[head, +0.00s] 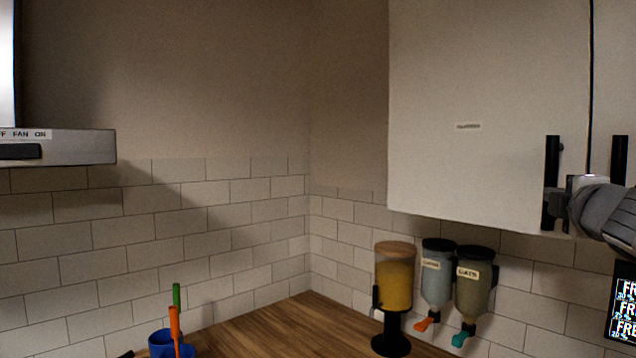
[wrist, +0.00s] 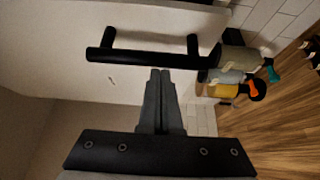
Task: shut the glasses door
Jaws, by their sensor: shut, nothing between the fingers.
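The white cabinet door (head: 480,110) hangs on the upper right wall in the head view, with a small label too small to read. It looks flush or nearly so, with a thin dark gap along its right edge; I cannot tell if it is fully shut. Its black vertical bar handle (head: 552,165) is near that edge. In the wrist view the door (wrist: 60,50) fills the upper left and the handle (wrist: 150,57) crosses above my fingers. My gripper (wrist: 160,72) is shut and empty, its tips beside the handle; I cannot tell whether they touch the door.
A second black handle (head: 619,160) is on the neighbouring door. Below stand a yellow-filled dispenser (head: 394,285) and two wall dispensers (head: 437,275). A blue cup (head: 163,343) with utensils is on the wooden counter (head: 290,330). A hood (head: 60,150) is at left.

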